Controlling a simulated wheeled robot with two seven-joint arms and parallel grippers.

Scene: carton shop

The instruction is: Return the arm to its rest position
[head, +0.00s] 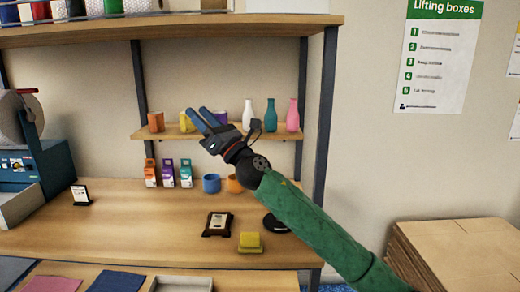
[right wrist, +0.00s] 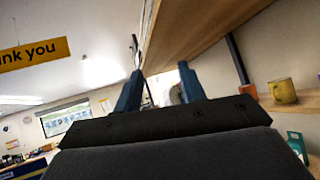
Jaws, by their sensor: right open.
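My right arm, in a green sleeve, reaches in from the lower right of the head view. My right gripper (head: 201,120) is raised in front of the small middle shelf, its blue fingers pointing up and to the left. The fingers are apart and nothing shows between them. In the right wrist view the two blue fingers (right wrist: 158,85) also stand apart, with the underside of a wooden shelf (right wrist: 195,30) above and beyond them. My left gripper is in neither view.
The middle shelf (head: 220,133) holds mugs and vases, partly hidden by my gripper. Small cartons, mugs and a yellow block (head: 250,242) stand on the bench (head: 130,222). A shelf post (head: 325,120) rises beside my arm. Stacked cardboard (head: 455,255) lies at lower right.

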